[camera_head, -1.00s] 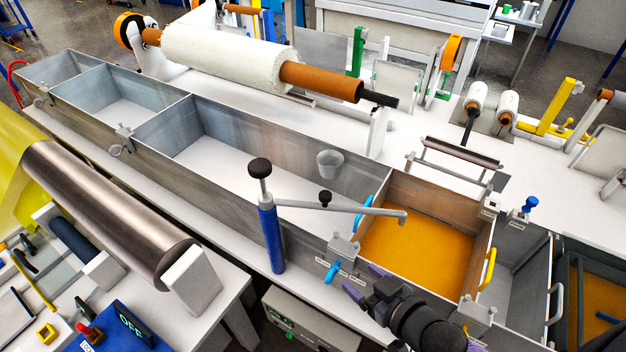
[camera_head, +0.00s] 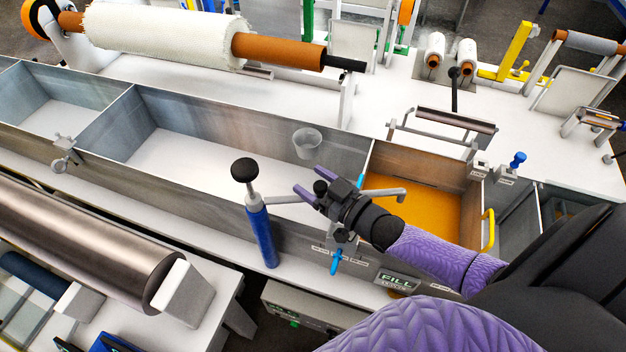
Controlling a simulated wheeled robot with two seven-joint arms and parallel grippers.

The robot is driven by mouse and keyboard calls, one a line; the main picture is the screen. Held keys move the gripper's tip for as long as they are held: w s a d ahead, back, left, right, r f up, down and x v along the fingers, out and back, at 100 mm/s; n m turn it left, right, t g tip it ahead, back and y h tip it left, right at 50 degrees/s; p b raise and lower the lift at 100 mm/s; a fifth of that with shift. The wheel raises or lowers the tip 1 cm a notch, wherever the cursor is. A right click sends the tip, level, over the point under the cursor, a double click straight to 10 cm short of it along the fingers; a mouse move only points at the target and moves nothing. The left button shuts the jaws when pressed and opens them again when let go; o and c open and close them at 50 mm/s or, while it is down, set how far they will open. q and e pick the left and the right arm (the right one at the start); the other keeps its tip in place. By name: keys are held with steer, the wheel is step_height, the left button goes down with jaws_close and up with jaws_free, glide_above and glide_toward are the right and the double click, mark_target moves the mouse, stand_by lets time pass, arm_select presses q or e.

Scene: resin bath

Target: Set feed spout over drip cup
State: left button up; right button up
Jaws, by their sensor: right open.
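The feed spout (camera_head: 387,192) is a grey swing arm on a blue post (camera_head: 262,235) with a black knob on top. Its bent tip is over the orange resin bath (camera_head: 425,208). My right gripper (camera_head: 311,182) is open above the middle of the spout arm and hides part of it. A small dark knob (camera_head: 320,187) shows between or just behind its purple fingers; I cannot tell if they touch it. The drip cup (camera_head: 307,142), pale and translucent, is by the back wall of the empty compartment, left of the bath. My left gripper is not in view.
A yellow handle (camera_head: 488,230) and a blue-handled valve (camera_head: 336,262) are near the bath. A large metal roller (camera_head: 100,250) lies front left.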

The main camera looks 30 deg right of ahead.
steer(key=shift+w, duration=0.15)
jaws_close()
stand_by(1.4)
